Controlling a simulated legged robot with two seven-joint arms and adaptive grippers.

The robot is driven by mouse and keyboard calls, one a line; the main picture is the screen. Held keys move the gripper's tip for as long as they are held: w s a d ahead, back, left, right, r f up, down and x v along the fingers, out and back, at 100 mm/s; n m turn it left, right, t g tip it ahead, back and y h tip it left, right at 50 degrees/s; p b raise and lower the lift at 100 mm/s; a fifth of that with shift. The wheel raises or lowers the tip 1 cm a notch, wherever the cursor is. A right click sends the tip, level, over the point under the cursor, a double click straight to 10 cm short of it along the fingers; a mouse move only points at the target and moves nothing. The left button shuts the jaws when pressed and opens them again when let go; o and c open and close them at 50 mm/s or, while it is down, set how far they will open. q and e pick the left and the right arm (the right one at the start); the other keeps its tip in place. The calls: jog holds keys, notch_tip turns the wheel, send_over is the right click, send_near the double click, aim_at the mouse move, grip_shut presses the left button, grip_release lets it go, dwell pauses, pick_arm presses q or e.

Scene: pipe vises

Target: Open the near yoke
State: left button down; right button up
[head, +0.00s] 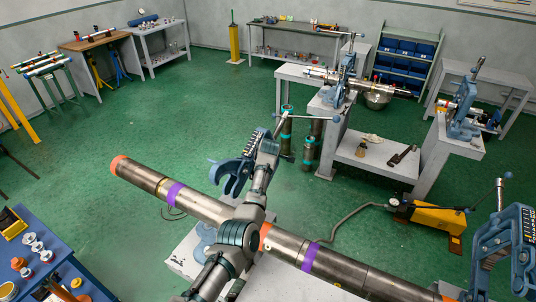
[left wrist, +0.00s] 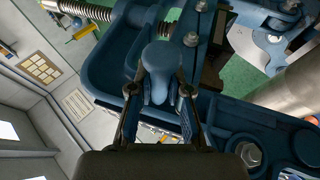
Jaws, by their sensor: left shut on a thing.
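The near yoke (head: 236,176) is a blue hooked frame in the middle of the head view, tilted over on the far side of the long steel pipe (head: 205,207). Its screw and cross handle (head: 305,117) point to the right. My left gripper (head: 262,160) reaches over the pipe to the yoke. In the left wrist view my left gripper (left wrist: 160,108) is shut on a rounded blue knob (left wrist: 160,62) of the yoke, one finger on each side. The yoke's blue frame (left wrist: 104,72) surrounds the knob. My right gripper is out of view.
Another blue vise yoke (head: 502,243) stands upright at the right. A yellow pump (head: 430,217) with a hose lies on the floor behind the pipe. A grey bench (head: 340,110) with vises stands farther back. A blue cart (head: 62,250) is at lower left.

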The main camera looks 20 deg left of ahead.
pick_arm(q)
jog(key=shift+a+r, duration=0.1)
jog(key=shift+a, duration=0.05)
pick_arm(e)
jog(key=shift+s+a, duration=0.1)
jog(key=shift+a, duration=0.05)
pick_arm(q)
jog(key=c, duration=1.2)
grip_release()
jog(key=shift+c, duration=0.2)
jog(key=shift+o, duration=0.7)
jog(key=shift+a, duration=0.1)
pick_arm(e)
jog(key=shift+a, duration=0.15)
pick_arm(q)
jog(key=shift+s+d+r, duration=0.3)
jog(key=shift+s+d, duration=0.05)
jog(key=shift+s, duration=0.05)
jog(key=v, duration=1)
jog(key=shift+s+r, duration=0.2)
